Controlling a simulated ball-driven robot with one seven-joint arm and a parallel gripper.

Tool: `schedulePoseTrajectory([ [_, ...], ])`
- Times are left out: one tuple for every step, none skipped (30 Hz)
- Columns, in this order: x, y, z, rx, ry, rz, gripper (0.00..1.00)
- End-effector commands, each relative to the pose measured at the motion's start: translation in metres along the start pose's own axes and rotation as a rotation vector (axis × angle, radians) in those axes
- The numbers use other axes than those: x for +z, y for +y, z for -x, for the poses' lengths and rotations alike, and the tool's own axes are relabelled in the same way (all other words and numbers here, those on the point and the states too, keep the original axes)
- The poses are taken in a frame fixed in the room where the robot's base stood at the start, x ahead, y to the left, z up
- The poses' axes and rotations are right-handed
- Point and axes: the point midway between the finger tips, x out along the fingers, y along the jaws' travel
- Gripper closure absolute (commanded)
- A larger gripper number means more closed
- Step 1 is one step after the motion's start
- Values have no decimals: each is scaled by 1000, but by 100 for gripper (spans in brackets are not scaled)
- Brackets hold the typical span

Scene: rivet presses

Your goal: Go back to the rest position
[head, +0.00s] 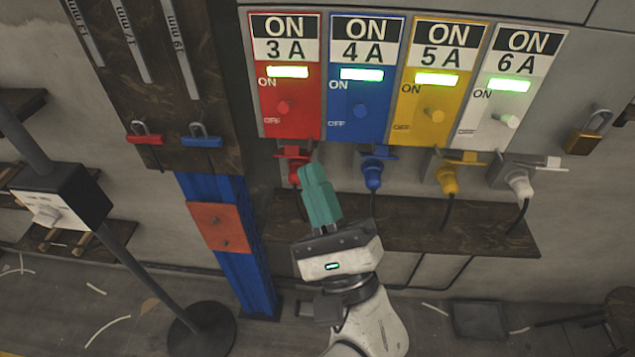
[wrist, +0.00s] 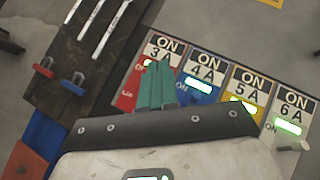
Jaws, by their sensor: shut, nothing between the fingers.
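My gripper (head: 312,172) shows in the head view with its teal fingers closed together and nothing between them. It points up at the wall, just below the red 3A panel (head: 287,118) and in front of or close to the red plug (head: 292,166); I cannot tell if it touches. In the wrist view the teal fingers (wrist: 156,72) overlap the lower part of the 3A panel. The blue 4A panel (head: 361,115), yellow 5A panel (head: 434,118) and white 6A panel (head: 502,118) stand to the right. All four have lit green strips and ON signs.
Blue (head: 373,173), yellow (head: 448,178) and white (head: 518,180) plugs sit below their panels, above a dark shelf (head: 450,225). Red (head: 146,136) and blue (head: 201,138) padlocks hang on the left board. A white-faced box on a stand (head: 55,203) is at left. Open floor lies below.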

Motion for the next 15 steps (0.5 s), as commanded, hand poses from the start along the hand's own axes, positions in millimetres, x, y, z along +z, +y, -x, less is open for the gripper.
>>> schedulePoseTrajectory([
  [0, 0, 0, 0, 0, 0, 100],
  [0, 0, 0, 0, 0, 0, 100],
  [0, 0, 0, 0, 0, 0, 100],
  [0, 0, 0, 0, 0, 0, 100],
  [0, 0, 0, 0, 0, 0, 100],
  [0, 0, 0, 0, 0, 0, 100],
  [0, 0, 0, 0, 0, 0, 100],
  [0, 0, 0, 0, 0, 0, 100],
  [0, 0, 0, 0, 0, 0, 100],
  [0, 0, 0, 0, 0, 0, 100],
  [0, 0, 0, 0, 0, 0, 100],
  [-4, 1, 2, 18, 12, 28, 100],
  [-8, 3, 4, 38, 24, 57, 100],
  [-14, 5, 7, 63, 39, 96, 100],
  [-23, 8, 12, 107, 62, 161, 100],
])
